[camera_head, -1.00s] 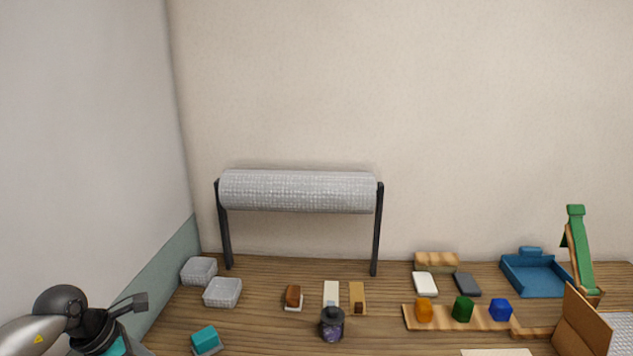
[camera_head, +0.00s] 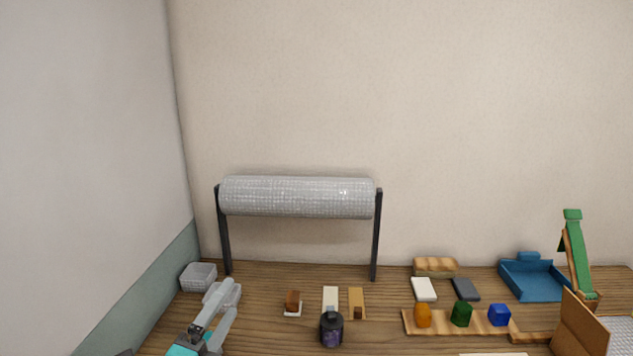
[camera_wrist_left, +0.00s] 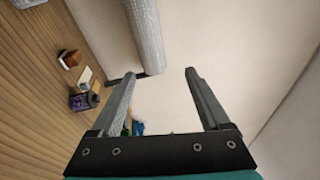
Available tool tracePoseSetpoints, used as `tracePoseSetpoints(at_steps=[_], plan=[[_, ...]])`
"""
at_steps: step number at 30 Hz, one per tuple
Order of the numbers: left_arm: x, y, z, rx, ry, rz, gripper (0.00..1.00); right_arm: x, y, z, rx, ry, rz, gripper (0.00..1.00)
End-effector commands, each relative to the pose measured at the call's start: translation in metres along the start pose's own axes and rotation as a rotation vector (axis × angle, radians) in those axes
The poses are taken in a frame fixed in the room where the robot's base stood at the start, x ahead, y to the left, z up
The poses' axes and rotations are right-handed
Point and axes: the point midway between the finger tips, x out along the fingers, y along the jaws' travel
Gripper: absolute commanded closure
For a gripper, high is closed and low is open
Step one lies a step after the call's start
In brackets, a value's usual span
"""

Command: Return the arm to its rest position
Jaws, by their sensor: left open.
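My left gripper (camera_head: 230,297) shows at the lower left of the head view, with two grey fingers and a teal body. My right gripper is not in view.
A grey roll (camera_head: 298,197) on a dark stand (camera_head: 376,240) is at the back.

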Motion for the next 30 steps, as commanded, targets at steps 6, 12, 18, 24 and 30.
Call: tracePoseSetpoints(at_steps=[6,12,18,24,30], plan=[[-0.052,0.046,0.029,-0.505,-0.364,0.204,0.2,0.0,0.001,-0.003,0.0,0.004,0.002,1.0],[-0.127,0.103,0.019,-0.908,-0.67,0.47,0.2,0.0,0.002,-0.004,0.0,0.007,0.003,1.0],[-0.201,0.135,-0.018,-1.185,-0.895,0.738,0.2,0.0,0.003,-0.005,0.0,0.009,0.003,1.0],[-0.257,0.143,-0.057,-1.346,-1.039,0.96,0.2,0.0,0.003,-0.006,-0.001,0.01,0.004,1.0],[-0.284,0.166,-0.079,-1.402,-1.112,1.086,0.2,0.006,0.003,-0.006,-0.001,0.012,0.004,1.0]])
